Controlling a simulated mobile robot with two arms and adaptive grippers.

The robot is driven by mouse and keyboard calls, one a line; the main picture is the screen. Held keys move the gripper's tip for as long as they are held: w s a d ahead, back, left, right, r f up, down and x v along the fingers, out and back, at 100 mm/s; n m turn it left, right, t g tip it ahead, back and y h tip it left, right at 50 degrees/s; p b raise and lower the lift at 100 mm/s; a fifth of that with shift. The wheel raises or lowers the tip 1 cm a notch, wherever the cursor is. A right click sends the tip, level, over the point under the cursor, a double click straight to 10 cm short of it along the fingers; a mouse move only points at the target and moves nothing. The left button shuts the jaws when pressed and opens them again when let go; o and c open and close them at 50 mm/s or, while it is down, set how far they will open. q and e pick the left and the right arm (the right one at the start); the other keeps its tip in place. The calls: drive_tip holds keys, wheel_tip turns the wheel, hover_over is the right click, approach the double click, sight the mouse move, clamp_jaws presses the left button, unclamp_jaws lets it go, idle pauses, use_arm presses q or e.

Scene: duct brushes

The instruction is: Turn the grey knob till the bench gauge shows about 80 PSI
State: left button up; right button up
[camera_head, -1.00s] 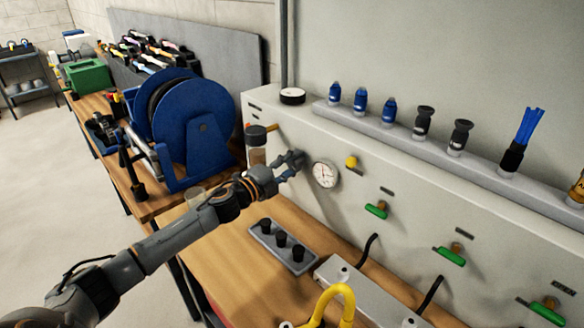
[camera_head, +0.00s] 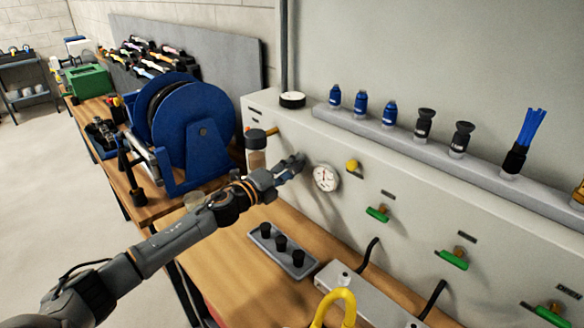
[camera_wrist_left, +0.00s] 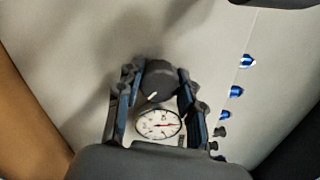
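The dark grey knob (camera_wrist_left: 156,82) with a white mark shows in the left wrist view, between the two fingers of my left gripper (camera_wrist_left: 159,76). The fingers lie along its two sides; I cannot tell whether they press on it. In the head view my left gripper (camera_head: 294,166) is at the pale panel, just left of the gauge, and hides the knob. The round white bench gauge (camera_head: 326,178) is on the panel; it also shows in the left wrist view (camera_wrist_left: 158,124), with a red needle. Its figures are too small to read. My right gripper is not in view.
A yellow knob (camera_head: 352,165) and green-handled valves (camera_head: 378,214) are on the panel right of the gauge. A grey tray (camera_head: 268,238) with black fittings lies on the bench below my left arm. A blue reel (camera_head: 196,130) stands to the left.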

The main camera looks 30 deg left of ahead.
use_arm(q)
drive_tip(key=o, duration=0.5)
drive_tip(key=v, duration=1.2)
idle(0.3)
